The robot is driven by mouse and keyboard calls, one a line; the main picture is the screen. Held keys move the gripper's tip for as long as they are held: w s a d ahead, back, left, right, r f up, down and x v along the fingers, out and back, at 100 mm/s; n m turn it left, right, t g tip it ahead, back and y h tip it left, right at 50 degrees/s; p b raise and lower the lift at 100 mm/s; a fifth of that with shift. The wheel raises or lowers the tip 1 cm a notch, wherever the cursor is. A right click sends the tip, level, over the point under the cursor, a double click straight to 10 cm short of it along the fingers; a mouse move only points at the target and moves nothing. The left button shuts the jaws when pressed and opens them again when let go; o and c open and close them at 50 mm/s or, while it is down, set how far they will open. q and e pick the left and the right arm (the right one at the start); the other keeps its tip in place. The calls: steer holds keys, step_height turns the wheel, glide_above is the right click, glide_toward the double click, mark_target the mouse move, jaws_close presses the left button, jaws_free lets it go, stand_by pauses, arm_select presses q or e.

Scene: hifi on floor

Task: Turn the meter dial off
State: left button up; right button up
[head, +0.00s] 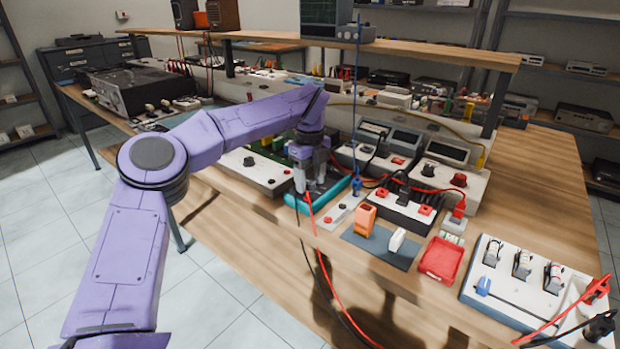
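My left gripper (311,184) points down over a teal-edged device (331,197) on the wooden bench, which looks like the meter. Its two fingers stand somewhat apart, low over the device. The meter's dial is hidden behind or between the fingers, so I cannot tell whether they touch or grip it. The face and the dial's setting cannot be read. My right gripper is not in view.
To the right are grey instrument boxes (441,175) with knobs, red and black leads (339,295), an orange holder (365,220) and a red tray (441,260). A white panel with knobs (254,171) is to the left. Bare bench (270,222) lies in front.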

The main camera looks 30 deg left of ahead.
mark_target(310, 182)
arm_select(q)
steer(key=shift+r, duration=0.1)
step_height(310, 182, up, 10)
steer(key=p, duration=0.1)
steer(key=shift+r+p, duration=0.2)
steer(key=shift+p, duration=0.15)
stand_by(0.3)
